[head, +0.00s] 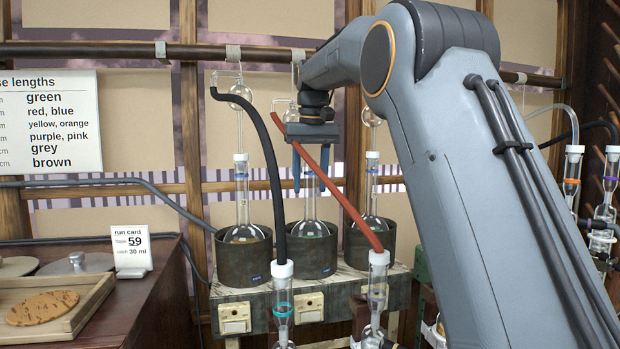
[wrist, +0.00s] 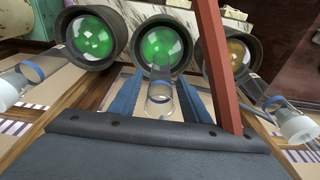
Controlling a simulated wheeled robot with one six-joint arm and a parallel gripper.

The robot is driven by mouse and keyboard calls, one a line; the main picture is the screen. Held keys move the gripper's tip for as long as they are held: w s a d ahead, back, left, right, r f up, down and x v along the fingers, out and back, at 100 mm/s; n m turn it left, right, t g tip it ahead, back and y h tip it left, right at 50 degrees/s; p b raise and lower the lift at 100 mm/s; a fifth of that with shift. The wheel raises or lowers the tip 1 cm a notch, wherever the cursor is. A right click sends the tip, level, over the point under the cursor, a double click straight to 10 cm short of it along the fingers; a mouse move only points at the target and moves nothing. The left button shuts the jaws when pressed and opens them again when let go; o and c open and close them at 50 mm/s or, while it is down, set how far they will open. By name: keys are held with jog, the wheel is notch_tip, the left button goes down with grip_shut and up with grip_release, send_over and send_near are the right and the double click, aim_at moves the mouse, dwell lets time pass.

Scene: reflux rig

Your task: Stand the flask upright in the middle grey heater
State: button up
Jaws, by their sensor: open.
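The clear round flask with green liquid (head: 310,207) stands upright in the middle grey heater (head: 312,261), its bulb down in the heater's bowl. In the wrist view the flask (wrist: 160,45) shows inside the round rim of the middle heater (wrist: 128,22). My gripper (head: 310,182) is open, pointing down from above. Its two blue fingers stand on either side of the flask's neck, apart from it as far as the wrist view shows (wrist: 158,98). The lower part of the bulb is hidden by the heater wall.
Flasks also stand in the left heater (head: 243,263) and right heater (head: 358,243). A red hose (head: 340,195) slants close in front of my gripper, and a black hose (head: 273,170) hangs to the left. Glass condensers (head: 283,300) stand in front.

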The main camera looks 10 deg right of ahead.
notch_tip(320, 180, up, 12)
jog(key=s+b, duration=0.1)
jog(key=shift+s, duration=0.4)
dwell(0.4)
